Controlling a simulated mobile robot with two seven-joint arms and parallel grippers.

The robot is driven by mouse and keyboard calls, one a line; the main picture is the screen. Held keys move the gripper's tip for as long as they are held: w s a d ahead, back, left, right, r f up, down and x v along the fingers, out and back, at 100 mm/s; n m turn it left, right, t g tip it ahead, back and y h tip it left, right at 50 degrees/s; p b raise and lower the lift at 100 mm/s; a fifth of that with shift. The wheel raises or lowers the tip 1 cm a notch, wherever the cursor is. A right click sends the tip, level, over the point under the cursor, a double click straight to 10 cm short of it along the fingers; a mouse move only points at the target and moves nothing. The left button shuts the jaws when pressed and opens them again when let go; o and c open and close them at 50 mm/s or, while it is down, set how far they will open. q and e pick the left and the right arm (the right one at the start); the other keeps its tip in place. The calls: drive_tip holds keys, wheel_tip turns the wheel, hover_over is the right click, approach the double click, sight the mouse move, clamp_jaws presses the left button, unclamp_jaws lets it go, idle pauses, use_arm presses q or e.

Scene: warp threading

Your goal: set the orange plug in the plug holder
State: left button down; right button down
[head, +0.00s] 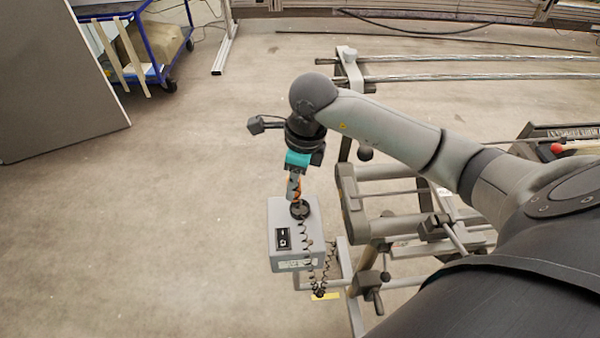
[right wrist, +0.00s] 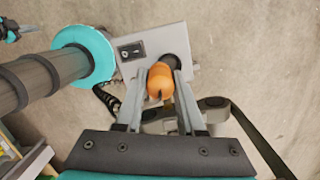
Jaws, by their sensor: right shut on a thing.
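My right gripper (head: 296,194) points down and is shut on the orange plug (head: 298,186), only a sliver of which shows in the head view. In the right wrist view the orange plug (right wrist: 160,82) sits between the two fingers. The black round plug holder (head: 300,210) is on top of a grey box (head: 275,215), right below the fingertips. In the right wrist view the plug holder (right wrist: 176,61) is partly hidden behind the plug. I cannot tell whether the plug touches it.
The box has a black switch (head: 283,238). A black coiled cable (head: 326,268) hangs in front of it. A metal frame (head: 347,205) with bars and knobs stands close on the right. The floor (head: 150,240) to the left is free. A blue cart (head: 155,45) stands behind.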

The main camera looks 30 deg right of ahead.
drive_tip(key=m, duration=0.1)
drive_tip(key=d+m, duration=0.1)
drive_tip(key=m, duration=0.1)
drive_tip(key=shift+w+d, duration=0.2)
drive_tip(key=shift+w, duration=0.15)
drive_tip(key=f+b, duration=0.1)
drive_tip(key=f+m+b, duration=0.1)
drive_tip(key=f+b, duration=0.1)
drive_tip(key=f+m+b, duration=0.1)
drive_tip(key=f, duration=0.1)
drive_tip(key=shift+w+d+f+t+h+b, duration=0.2)
drive_tip(key=shift+d+f+t+h+b, duration=0.1)
drive_tip(key=shift+d+b, duration=0.1)
drive_tip(key=shift+f, duration=0.15)
drive_tip(key=shift+f+b, duration=0.3)
drive_tip(key=shift+b, duration=0.05)
idle(0.6)
idle(0.4)
drive_tip(key=shift+f, duration=0.2)
